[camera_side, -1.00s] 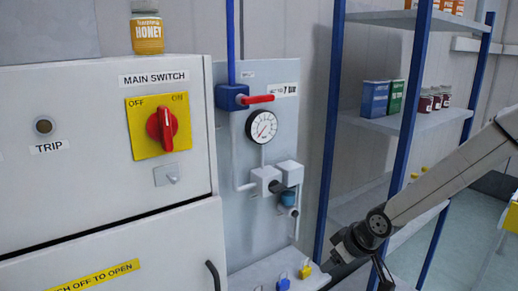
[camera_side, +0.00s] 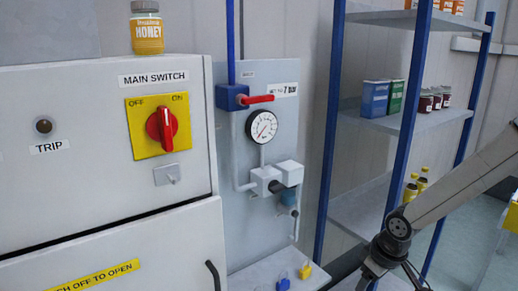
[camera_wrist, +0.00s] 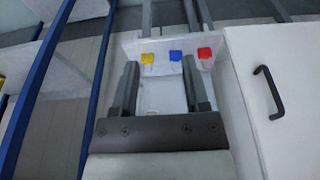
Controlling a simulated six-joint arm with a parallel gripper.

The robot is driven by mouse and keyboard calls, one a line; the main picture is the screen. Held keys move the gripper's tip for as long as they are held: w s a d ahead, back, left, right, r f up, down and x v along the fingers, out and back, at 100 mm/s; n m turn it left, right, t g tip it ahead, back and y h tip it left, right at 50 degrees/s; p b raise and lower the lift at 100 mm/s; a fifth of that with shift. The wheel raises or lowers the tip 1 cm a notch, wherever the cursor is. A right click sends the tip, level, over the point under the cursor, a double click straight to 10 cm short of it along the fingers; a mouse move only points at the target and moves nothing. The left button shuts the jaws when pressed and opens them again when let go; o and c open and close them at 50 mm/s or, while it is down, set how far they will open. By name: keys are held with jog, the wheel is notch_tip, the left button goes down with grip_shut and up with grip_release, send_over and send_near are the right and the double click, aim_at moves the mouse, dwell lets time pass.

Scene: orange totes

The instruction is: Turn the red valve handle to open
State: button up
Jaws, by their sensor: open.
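The red valve handle (camera_side: 257,99) sits on a blue valve body (camera_side: 230,97) on a grey panel, below a blue pipe. The handle points sideways to the right, across the line of the pipe. My gripper (camera_wrist: 160,65) shows in the wrist view with its two fingers apart and nothing between them. In the side view my arm is at the lower right, well below and to the right of the handle, and the fingertips are out of the picture. The handle is not visible in the wrist view.
A pressure gauge (camera_side: 262,126) is below the handle. A cabinet with a red main switch (camera_side: 162,125) stands left. Blue shelf posts (camera_side: 328,130) stand between my arm and the panel. Yellow, blue and red padlocks (camera_wrist: 175,56) are on a ledge ahead of my fingers.

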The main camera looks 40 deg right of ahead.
jog(key=m+t, duration=1.5)
jog(key=m, duration=0.3)
send_near(265, 99)
jog(key=w, duration=0.5)
jog(key=shift+f, duration=0.15)
jog(key=shift+w, duration=3.85)
